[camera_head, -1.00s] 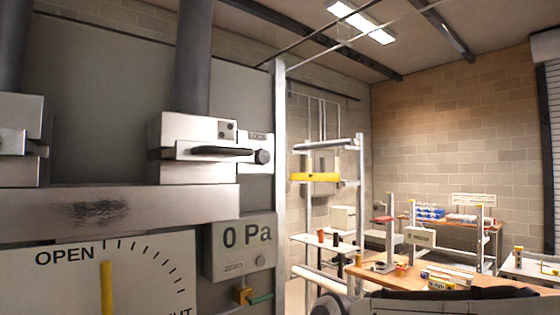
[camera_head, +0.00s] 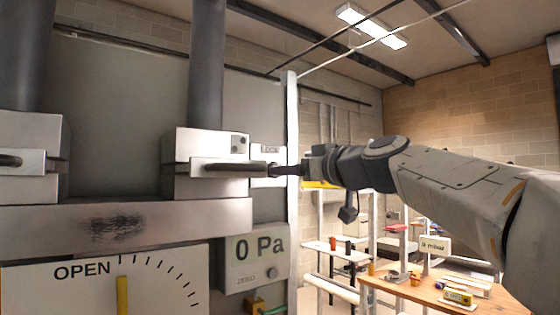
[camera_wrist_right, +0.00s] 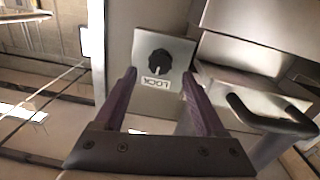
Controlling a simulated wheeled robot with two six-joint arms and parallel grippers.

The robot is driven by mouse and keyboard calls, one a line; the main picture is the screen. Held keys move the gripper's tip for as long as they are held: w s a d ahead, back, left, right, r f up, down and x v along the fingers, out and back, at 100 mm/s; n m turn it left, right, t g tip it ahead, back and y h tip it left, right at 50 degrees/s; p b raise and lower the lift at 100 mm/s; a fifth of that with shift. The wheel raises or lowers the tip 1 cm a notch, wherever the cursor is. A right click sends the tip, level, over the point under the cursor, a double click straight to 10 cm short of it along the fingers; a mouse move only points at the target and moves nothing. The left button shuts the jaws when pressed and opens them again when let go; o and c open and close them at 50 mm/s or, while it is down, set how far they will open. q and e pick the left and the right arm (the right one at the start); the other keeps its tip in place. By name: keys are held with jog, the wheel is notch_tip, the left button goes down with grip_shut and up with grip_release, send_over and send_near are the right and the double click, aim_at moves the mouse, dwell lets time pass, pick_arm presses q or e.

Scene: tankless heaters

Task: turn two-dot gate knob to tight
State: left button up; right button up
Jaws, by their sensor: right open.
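The two-dot gate block (camera_head: 215,160) is a pale metal block with a two-dot plate (camera_head: 238,143) and a dark bar handle (camera_head: 235,168). Its knob is hidden behind my right gripper in the head view. In the right wrist view the knob (camera_wrist_right: 158,63) is black and round, on a pale plate marked LOCK (camera_wrist_right: 152,83), which appears upside down. My right gripper (camera_wrist_right: 159,78) is open, its two purple fingers pointing at the plate with the knob framed between the tips. I cannot tell whether they touch it. My left gripper is not in view.
The handle (camera_wrist_right: 272,118) is close to the right of the fingers in the right wrist view. A 0 Pa gauge (camera_head: 255,258) and an OPEN dial (camera_head: 110,290) sit below the block. Another gate block (camera_head: 30,155) is at left. A workbench (camera_head: 415,290) stands behind.

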pick_arm(q)
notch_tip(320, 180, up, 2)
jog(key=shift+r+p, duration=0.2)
jog(key=shift+p, duration=0.6)
pick_arm(e)
jog(key=x, duration=0.4)
jog(key=shift+w+a, duration=0.1)
grip_shut()
